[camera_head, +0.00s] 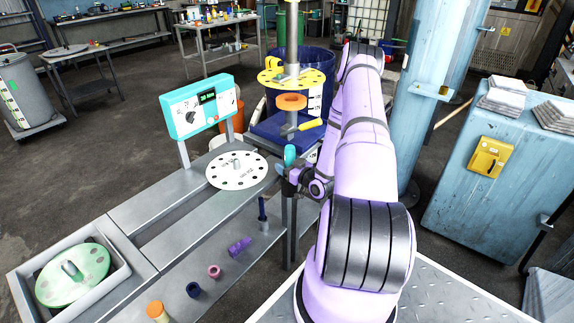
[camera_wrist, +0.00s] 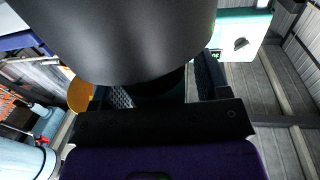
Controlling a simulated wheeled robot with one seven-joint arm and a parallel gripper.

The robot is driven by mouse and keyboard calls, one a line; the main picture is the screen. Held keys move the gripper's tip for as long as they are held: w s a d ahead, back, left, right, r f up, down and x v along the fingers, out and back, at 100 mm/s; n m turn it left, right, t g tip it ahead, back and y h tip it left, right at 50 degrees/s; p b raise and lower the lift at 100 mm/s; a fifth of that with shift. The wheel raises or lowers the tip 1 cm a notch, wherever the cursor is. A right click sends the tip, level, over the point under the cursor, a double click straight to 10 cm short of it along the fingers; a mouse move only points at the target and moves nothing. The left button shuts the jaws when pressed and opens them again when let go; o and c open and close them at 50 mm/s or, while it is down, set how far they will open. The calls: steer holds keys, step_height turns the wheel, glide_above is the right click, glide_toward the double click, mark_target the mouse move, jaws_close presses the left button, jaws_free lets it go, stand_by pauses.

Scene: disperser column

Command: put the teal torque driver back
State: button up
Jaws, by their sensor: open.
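The teal torque driver (camera_head: 290,153) shows as a small upright teal shape at the end of my arm, right of the white disc. My gripper (camera_head: 288,173) is beside its lower part and partly hides it. My gripper is open. In the wrist view, a large dark rounded body fills the top centre, close in front of the open fingers (camera_wrist: 155,95); I cannot tell whether it is the driver. The driver's lower end and any holder under it are hidden.
A white perforated disc (camera_head: 220,172) lies on the grey bench, with a teal control box (camera_head: 197,104) behind. A column with a yellow disc (camera_head: 305,77) stands behind the gripper. Several small parts, including a purple one (camera_head: 240,246), sit on the lower shelf. A blue pillar (camera_head: 418,110) stands right.

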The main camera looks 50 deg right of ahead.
steer(key=shift+r, duration=0.1)
steer(key=shift+s, duration=0.3)
steer(key=s+a, duration=0.1)
steer(key=s, duration=1)
steer(key=shift+s, duration=0.2)
steer(key=shift+s, duration=0.1)
